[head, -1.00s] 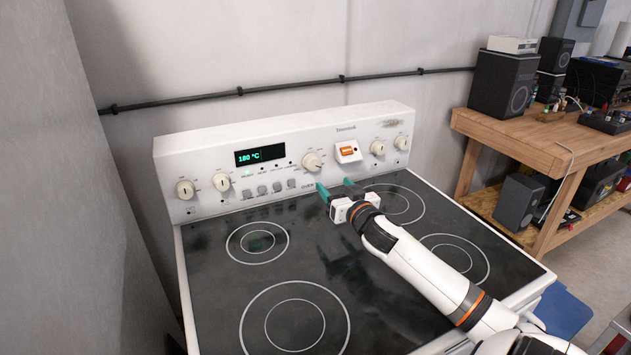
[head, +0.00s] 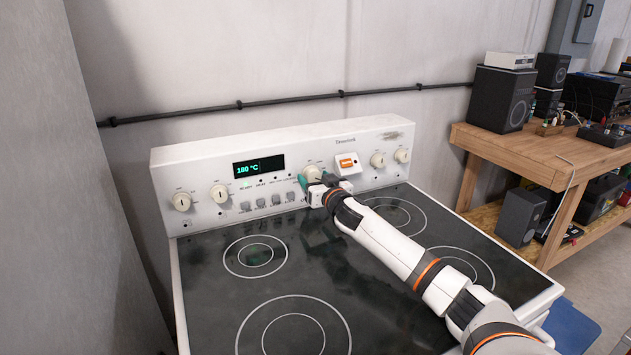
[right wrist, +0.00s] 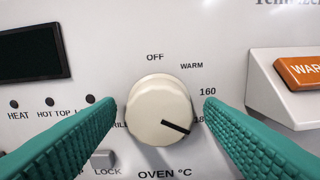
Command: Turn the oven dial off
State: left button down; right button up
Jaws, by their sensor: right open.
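The oven dial (right wrist: 160,110) is a round cream knob labelled "OVEN °C" in the right wrist view. Its dark mark points to the lower right, near the 180 label; OFF is printed above it. It also shows in the head view (head: 313,173), partly hidden by my gripper. My right gripper (right wrist: 158,112) is open, with its green ridged fingers on either side of the dial and gaps showing between them and it. In the head view my right gripper (head: 318,182) is at the panel. The oven display (head: 259,166) reads 180 °C. My left gripper is not in view.
An orange warning switch (head: 347,163) sits just right of the dial. Other knobs (head: 181,201) and several small buttons line the panel. The black cooktop (head: 290,265) below is clear. A wooden bench (head: 540,160) with speakers stands at the right.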

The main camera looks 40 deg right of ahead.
jog(key=shift+w, duration=0.1)
jog(key=c, duration=1)
